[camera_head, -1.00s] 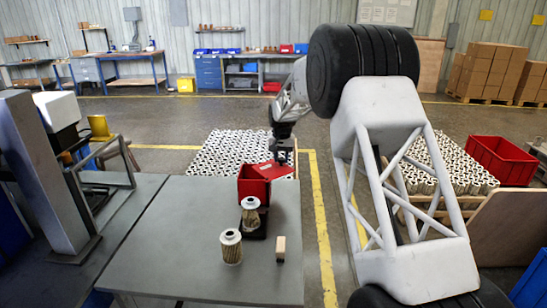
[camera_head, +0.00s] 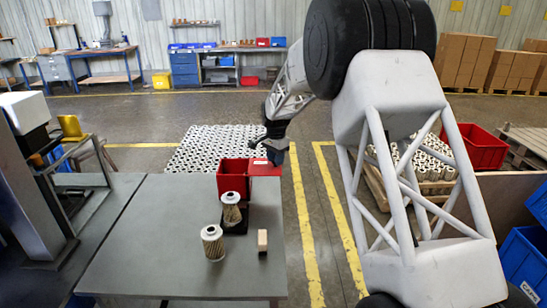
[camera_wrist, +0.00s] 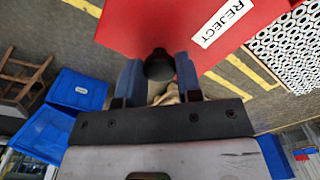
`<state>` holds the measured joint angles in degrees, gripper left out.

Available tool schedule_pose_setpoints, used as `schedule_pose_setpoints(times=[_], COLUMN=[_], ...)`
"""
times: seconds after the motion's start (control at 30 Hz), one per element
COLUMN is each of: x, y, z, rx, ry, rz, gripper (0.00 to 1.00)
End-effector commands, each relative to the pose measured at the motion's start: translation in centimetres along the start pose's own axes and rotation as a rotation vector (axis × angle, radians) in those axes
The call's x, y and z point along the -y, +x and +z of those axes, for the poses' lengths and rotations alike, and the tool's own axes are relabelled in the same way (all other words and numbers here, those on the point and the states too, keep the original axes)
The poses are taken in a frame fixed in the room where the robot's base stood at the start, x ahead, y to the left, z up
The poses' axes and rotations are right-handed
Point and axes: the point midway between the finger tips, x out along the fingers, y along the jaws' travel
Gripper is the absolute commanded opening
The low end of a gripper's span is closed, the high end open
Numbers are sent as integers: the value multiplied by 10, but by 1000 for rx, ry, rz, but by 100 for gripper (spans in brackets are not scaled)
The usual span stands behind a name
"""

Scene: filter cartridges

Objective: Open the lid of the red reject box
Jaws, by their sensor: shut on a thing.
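The red reject box (camera_head: 232,190) stands on the grey table near its far right corner. Its top is open and the dark red inside shows. The red lid (camera_head: 264,168) is swung out to the box's right side, roughly level with the rim. In the wrist view the lid (camera_wrist: 200,20) fills the top and bears a white REJECT label (camera_wrist: 222,22). My gripper (camera_wrist: 158,68) is shut on the lid's black round knob (camera_wrist: 158,63), one blue finger on each side. In the head view my gripper (camera_head: 274,152) is at the lid's far right, its fingertips hard to make out.
One filter cartridge (camera_head: 231,208) stands on a black base (camera_head: 236,224) in front of the box.

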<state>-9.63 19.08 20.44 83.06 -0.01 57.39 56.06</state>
Motion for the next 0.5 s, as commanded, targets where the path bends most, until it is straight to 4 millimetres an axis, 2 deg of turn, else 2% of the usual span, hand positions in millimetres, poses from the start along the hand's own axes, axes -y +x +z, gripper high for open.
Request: schedule_pose_setpoints(times=[0.43,0.47,0.5], x=[-1,-1,-1], y=[-1,-1,-1], z=[0,0,0], rx=[0,0,0], ry=[12,12,12], rz=[-1,-1,-1], gripper=[0,37,43])
